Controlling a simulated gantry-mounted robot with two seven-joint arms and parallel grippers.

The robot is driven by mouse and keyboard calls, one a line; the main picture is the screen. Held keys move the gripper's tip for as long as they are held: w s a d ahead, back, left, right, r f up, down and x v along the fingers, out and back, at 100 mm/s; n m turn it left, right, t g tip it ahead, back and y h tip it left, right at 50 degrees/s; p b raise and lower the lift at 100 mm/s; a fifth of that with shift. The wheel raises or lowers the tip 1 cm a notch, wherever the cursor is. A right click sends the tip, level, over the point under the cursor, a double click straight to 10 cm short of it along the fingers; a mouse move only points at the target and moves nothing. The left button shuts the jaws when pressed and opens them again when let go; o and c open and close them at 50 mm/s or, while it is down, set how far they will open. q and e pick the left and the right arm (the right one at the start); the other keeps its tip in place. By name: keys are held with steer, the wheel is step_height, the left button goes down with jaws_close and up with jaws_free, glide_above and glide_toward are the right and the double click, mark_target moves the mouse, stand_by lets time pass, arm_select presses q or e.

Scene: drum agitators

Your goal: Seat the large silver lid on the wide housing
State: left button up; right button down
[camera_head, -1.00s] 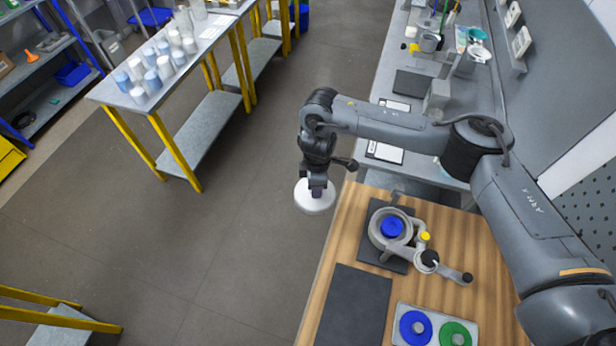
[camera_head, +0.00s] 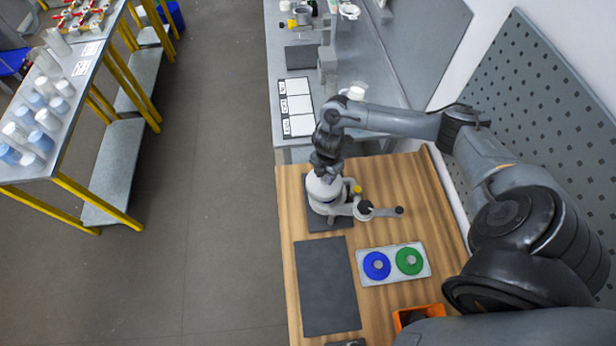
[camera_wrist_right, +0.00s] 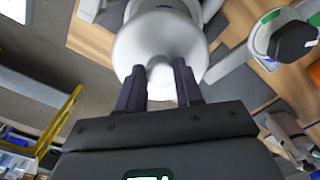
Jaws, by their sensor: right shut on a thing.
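In the right wrist view the lid (camera_wrist_right: 160,38) fills the upper middle, with the gripper's two fingers (camera_wrist_right: 158,82) closed about the knob. I cannot tell whether the lid touches the housing rim or hovers just above it. My left gripper is not in view.
The housing stands on a dark mat on a wooden bench (camera_head: 395,180); its side arm has a black knob (camera_head: 365,207). Nearer are a large dark mat (camera_head: 328,287), a tray (camera_head: 426,270) with blue and green discs, and an orange bin (camera_head: 416,314). A grey wall panel rises at right.

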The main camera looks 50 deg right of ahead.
steer(key=shift+s+d+r, duration=0.2)
steer(key=shift+s+d, duration=0.2)
steer(key=shift+d, duration=0.2)
steer(key=shift+s+d+f, duration=0.1)
steer(key=shift+d+f, duration=0.05)
steer(key=shift+f, duration=0.05)
step_height(320, 180, down, 3)
steer(key=b, duration=0.3)
steer(key=shift+f+b, duration=1.35)
steer(key=shift+f, duration=0.6)
steer(key=shift+d, duration=0.1)
steer(key=shift+f, duration=0.1)
steer(key=shift+f, duration=0.5)
steer(key=shift+f, duration=0.15)
stand_by(0.9)
